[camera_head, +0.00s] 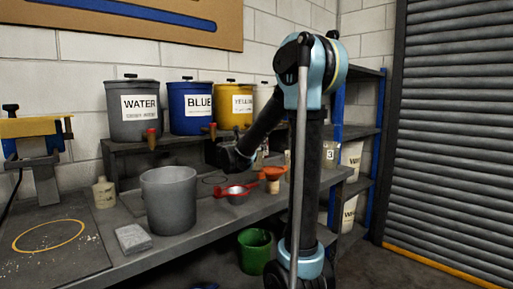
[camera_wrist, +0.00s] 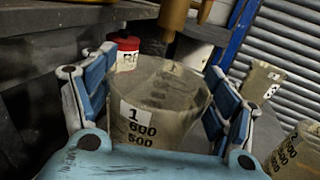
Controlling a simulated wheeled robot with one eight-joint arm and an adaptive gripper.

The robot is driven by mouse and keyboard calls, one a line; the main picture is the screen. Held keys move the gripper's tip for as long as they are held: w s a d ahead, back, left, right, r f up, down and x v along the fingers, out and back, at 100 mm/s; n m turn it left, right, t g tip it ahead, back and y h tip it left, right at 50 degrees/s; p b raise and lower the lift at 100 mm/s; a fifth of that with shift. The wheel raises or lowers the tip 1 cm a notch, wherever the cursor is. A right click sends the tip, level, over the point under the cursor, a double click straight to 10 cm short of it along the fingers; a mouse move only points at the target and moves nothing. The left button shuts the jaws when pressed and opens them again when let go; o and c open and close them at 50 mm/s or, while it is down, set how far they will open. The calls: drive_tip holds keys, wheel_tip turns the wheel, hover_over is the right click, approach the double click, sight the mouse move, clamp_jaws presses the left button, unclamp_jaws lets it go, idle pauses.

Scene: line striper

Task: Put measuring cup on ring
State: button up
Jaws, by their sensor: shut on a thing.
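My gripper (camera_wrist: 160,110) is shut on a translucent beige measuring cup (camera_wrist: 155,115) marked 1, with 600 and 500 below. The blue finger pads sit on either side of it; it is upright or nearly so and looks empty. In the head view the gripper is mostly hidden behind my wrist, over the bench's back right. A yellow ring (camera_head: 48,221) lies flat on a dark board at the front left, far from the gripper. A thin dark ring (camera_head: 215,179) shows on the bench below my wrist. I cannot tell the cup's height above the bench.
A grey bucket (camera_head: 170,203), a grey block (camera_head: 133,239) and a small bottle (camera_head: 104,192) stand on the bench. A red-handled sieve (camera_head: 237,194) and orange funnel (camera_head: 272,174) are right. Labelled drums with taps line the raised shelf. Another cup (camera_wrist: 262,80) is at right.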

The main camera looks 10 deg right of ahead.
drive_tip(key=w+d, duration=0.1)
drive_tip(key=w+d+f, duration=0.1)
drive_tip(key=w, duration=0.1)
drive_tip(key=shift+w+d+f, duration=0.1)
drive_tip(key=shift+w, duration=0.05)
idle(0.3)
drive_tip(key=o, duration=1.2)
drive_tip(key=shift+f, duration=0.1)
drive_tip(key=shift+c, duration=0.2)
